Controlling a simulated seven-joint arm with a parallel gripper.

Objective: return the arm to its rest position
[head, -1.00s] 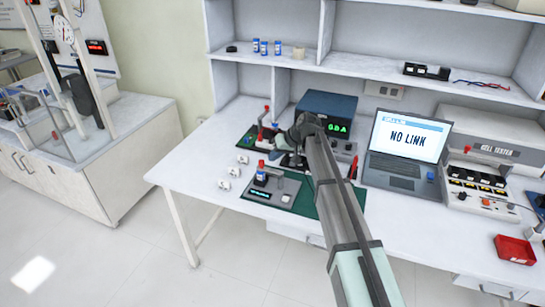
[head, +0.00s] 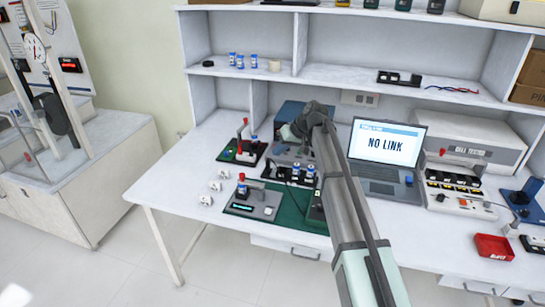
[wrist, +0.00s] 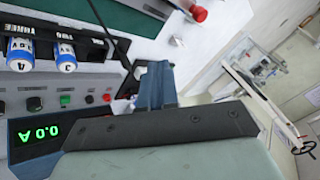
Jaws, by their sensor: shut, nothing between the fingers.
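My gripper (head: 288,132) is raised above the back of the white bench, in front of the blue-grey power supply box (head: 290,112). Its jaws are largely hidden by my wrist in the head view. In the wrist view the dark blue fingers (wrist: 154,86) are together, with nothing seen held between them. The box's front panel shows there with a green "0.0 A" readout (wrist: 38,132). Two blue-and-white cells (wrist: 25,52) stand in a dark holder close by; they also show below my arm in the head view (head: 302,170).
A laptop (head: 388,150) reading "NO LINK" is right of my arm, beside a cell tester (head: 465,155) and red tray (head: 494,246). A green mat (head: 290,215) carries a small device (head: 254,200). Shelves (head: 340,85) stand behind.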

